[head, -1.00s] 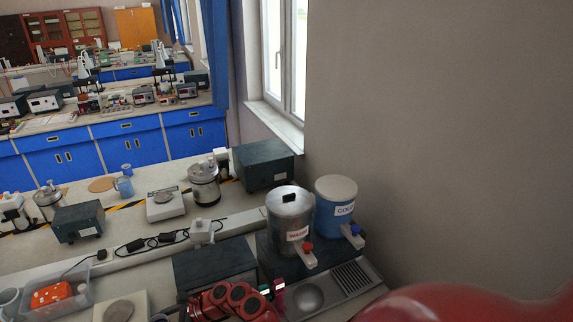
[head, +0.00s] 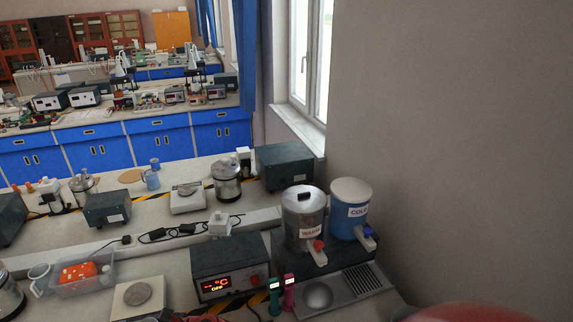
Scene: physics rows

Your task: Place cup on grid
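A grey-blue mug (head: 40,276) stands on the bench at the lower left, beside a clear plastic tub. A light-blue jug-like cup (head: 151,180) stands farther back, with a smaller blue cup (head: 155,163) behind it. I cannot tell which of these the task means. A dark slotted grid (head: 362,279) lies in the metal drip tray at the right, below the tap of the blue COLD container (head: 350,206). The grid looks bare. Neither gripper shows; only blurred red parts of my arms appear at the bottom edge.
A metal WARM container (head: 303,215) stands left of the COLD one. A round metal dome (head: 318,295) lies left of the grid. A control box (head: 231,266) with a red display and green and pink upright devices (head: 274,297) stand nearby. The wall closes the right side.

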